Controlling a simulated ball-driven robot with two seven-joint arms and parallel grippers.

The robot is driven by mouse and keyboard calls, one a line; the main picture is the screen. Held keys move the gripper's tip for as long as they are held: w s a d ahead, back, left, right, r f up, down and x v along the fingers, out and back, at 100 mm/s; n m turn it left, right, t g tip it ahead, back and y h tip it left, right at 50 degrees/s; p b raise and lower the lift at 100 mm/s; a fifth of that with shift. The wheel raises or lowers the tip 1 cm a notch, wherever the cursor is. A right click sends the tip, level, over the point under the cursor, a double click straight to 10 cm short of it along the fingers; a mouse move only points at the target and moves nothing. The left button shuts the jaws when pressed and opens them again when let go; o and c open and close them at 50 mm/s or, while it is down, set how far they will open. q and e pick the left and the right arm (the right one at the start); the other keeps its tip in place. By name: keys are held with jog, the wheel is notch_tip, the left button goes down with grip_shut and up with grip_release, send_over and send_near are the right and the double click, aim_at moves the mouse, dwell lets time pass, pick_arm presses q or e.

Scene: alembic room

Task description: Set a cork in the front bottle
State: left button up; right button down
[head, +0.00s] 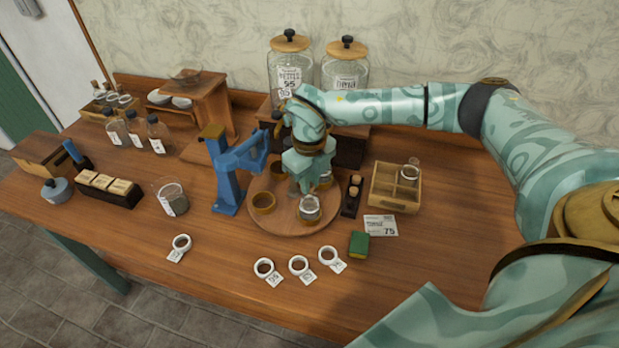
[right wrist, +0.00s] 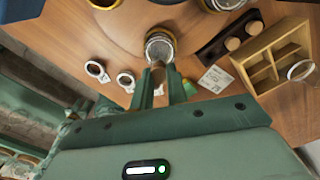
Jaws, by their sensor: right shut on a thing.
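The front bottle (head: 309,209), clear glass with greyish contents, stands on a round wooden turntable (head: 285,228), near its front edge. My right gripper (head: 306,188) is right above and behind it, pointing down. In the right wrist view the gripper (right wrist: 161,88) is shut on a small brown cork (right wrist: 158,70), held at the mouth of the bottle (right wrist: 160,46). I cannot tell whether the cork is in the neck. Two more corks (head: 354,191) stand in a dark rack (head: 349,209) right of the turntable. My left gripper is not in view.
A blue lever press (head: 226,178) stands left of the turntable. An amber-rimmed holder (head: 264,203) is on the turntable. A divided wooden box (head: 394,202) and a green sponge (head: 359,244) lie to the right. Several white tagged rings (head: 299,265) lie in front. The right front tabletop is clear.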

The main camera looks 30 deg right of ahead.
jog(key=shift+f, duration=0.25)
dwell(0.4)
jog(key=c, duration=0.9)
grip_release()
jog(key=shift+r, duration=0.1)
notch_tip(320, 180, up, 7)
jog(key=p, duration=0.7)
